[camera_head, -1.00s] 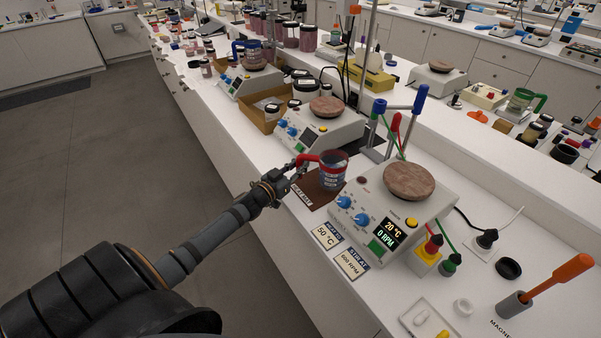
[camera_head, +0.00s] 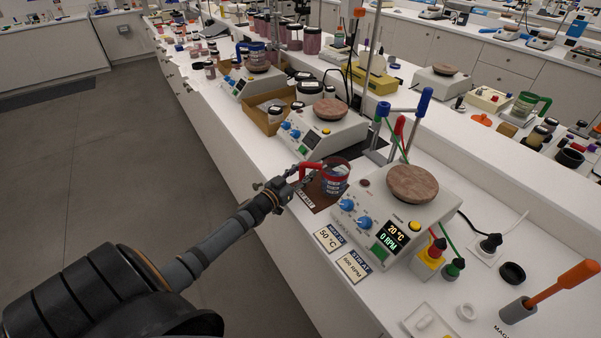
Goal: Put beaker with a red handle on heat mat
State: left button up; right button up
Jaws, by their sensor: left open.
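The beaker with a red handle (camera_head: 336,182) stands upright on the brown heat mat (camera_head: 322,203), toward its right side, next to the nearest hotplate. Its red handle points left toward my left gripper. The mat's printed label shows at its left front edge. My left gripper (camera_head: 302,179) is open at the handle, at the left of the beaker. Whether its fingers still touch the handle cannot be told. My right gripper is not in view.
Another hotplate (camera_head: 323,137) stands behind the mat. A stand with colored-handled tools (camera_head: 388,140) is behind right. The floor is at left.

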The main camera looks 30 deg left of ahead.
pick_arm(q)
jog(key=shift+s+r, duration=0.1)
jog(key=shift+s, duration=0.35)
jog(key=s+p, duration=0.1)
jog(key=s, duration=0.1)
jog(key=s+p, duration=0.1)
jog(key=s, duration=0.1)
jog(key=shift+s+a+r+p, duration=0.1)
jog(key=shift+a+r+p, duration=0.15)
jog(key=shift+r+p, duration=0.15)
jog(key=s+p, duration=0.2)
jog(key=s, duration=0.4)
jog(key=shift+s+a+f, duration=0.4)
jog(key=shift+a, duration=0.05)
